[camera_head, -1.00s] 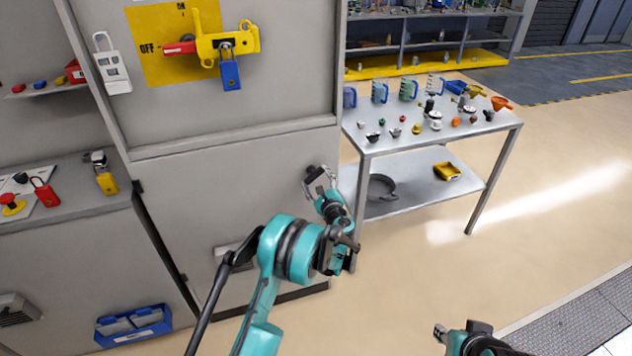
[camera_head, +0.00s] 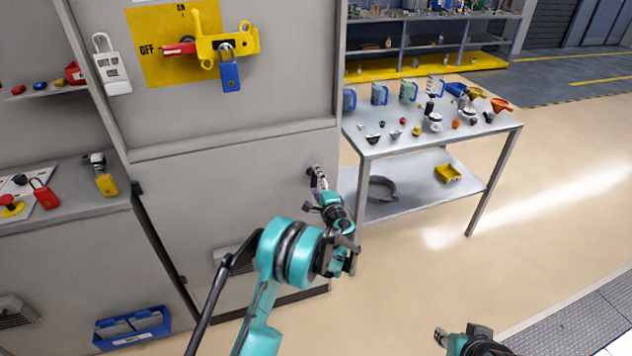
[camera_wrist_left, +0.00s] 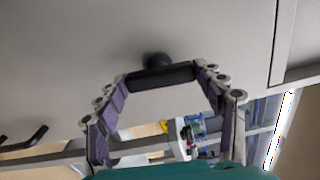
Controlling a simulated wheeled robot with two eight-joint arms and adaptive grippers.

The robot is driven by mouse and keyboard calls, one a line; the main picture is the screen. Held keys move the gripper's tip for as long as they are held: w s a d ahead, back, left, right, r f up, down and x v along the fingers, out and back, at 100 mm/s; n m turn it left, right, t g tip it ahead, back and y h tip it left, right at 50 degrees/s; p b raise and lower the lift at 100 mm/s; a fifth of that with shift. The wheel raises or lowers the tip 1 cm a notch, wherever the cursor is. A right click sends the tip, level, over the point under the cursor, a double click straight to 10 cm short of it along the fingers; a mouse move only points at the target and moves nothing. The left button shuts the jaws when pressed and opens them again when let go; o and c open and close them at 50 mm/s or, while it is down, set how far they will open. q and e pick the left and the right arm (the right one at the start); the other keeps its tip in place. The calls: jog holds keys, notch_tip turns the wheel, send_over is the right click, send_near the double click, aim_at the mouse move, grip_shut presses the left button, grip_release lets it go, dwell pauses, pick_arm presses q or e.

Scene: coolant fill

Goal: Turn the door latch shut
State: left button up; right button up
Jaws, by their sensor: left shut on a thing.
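The grey lower cabinet door (camera_head: 220,200) is flush with its frame. The door latch is a dark bar on a round black stem, clear in the left wrist view (camera_wrist_left: 162,76). My left gripper (camera_head: 317,176) is at the door's upper right edge and hides most of the latch in the head view. In the left wrist view its fingers (camera_wrist_left: 160,78) close on the two ends of the bar. My right gripper (camera_head: 440,335) shows only in part at the bottom edge; its jaw opening is unclear.
A metal table (camera_head: 450,138) with jugs, funnels and caps stands right of the cabinet. A yellow tray (camera_head: 447,173) lies on its lower shelf. A blue padlock (camera_head: 229,78) hangs on the yellow switch handle above. The floor at right is clear.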

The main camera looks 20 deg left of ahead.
pick_arm(q)
jog(key=shift+n, duration=0.5)
jog(key=o, duration=1.2)
jog(key=shift+a, duration=0.1)
jog(key=shift+c, duration=0.2)
jog(key=v, duration=1.2)
